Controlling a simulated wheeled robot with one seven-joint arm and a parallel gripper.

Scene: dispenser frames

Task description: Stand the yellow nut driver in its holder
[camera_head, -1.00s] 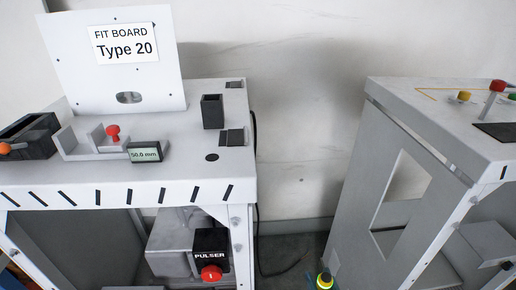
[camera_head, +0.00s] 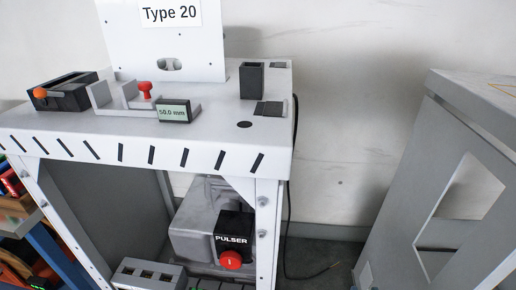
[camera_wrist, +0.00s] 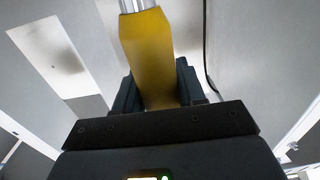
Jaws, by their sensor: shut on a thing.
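The yellow nut driver (camera_wrist: 150,45) is in the wrist view, with its yellow handle between the jaws and its metal shaft running out of the top of the picture. My gripper (camera_wrist: 157,85) is shut on the handle. In the head view neither my gripper nor the nut driver shows. A black, open-topped square box (camera_head: 251,82), which looks like the holder, stands upright near the right back of the white bench (camera_head: 215,135). I see nothing standing out of it.
A fixture with a red knob (camera_head: 145,90) and a display reading 50.0 mm (camera_head: 174,113) stands left of the box. A black tray (camera_head: 62,92) holds an orange-ended thing. A PULSER box (camera_head: 234,238) sits below. A second bench (camera_head: 440,170) stands right, across a gap.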

